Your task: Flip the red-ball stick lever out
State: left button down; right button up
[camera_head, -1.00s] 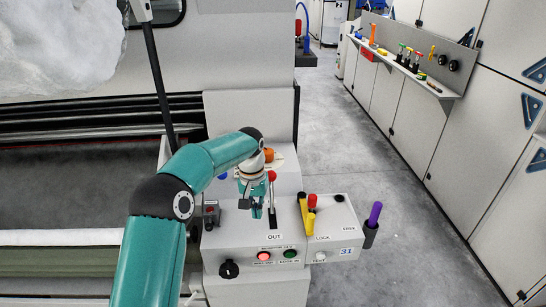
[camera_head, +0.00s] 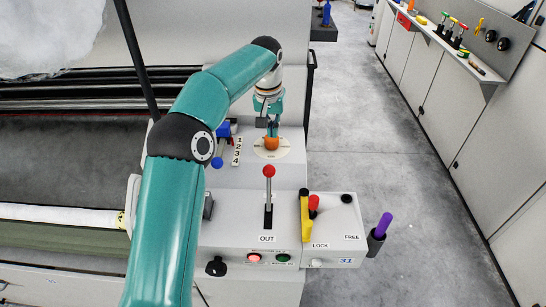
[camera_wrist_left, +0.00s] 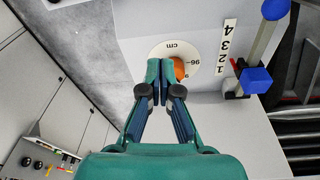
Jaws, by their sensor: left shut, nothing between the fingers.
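The red-ball stick lever (camera_head: 268,185) stands upright in a dark slot on the light grey control box, just above the OUT label. My left gripper (camera_head: 271,133) is beyond the lever, over the orange knob (camera_head: 271,144) on the round cm dial. In the left wrist view my left gripper (camera_wrist_left: 160,98) has its fingers together with nothing between them, and the orange knob (camera_wrist_left: 180,70) shows partly behind them. The red-ball lever is not in the left wrist view. My right gripper is in neither current view.
A purple-handled tool (camera_head: 383,226) sits in a holder at the box's right. A blue-ball lever (camera_head: 217,163) is left of the dial. Open floor (camera_head: 375,140) lies to the right.

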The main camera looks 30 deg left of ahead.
pick_arm(q)
notch_tip(320, 180, down, 10)
jog(key=w+p, duration=0.1)
jog(key=shift+s+d+r+p, duration=0.1)
jog(key=shift+s+d+r, duration=0.1)
jog(key=shift+s, duration=0.4)
jog(key=shift+s+d+r+p, duration=0.1)
jog(key=shift+s+d+r, duration=0.1)
jog(key=shift+s, duration=0.4)
jog(key=shift+s+d+r+p, duration=0.1)
jog(key=shift+s+d, duration=0.1)
jog(key=shift+s, duration=0.4)
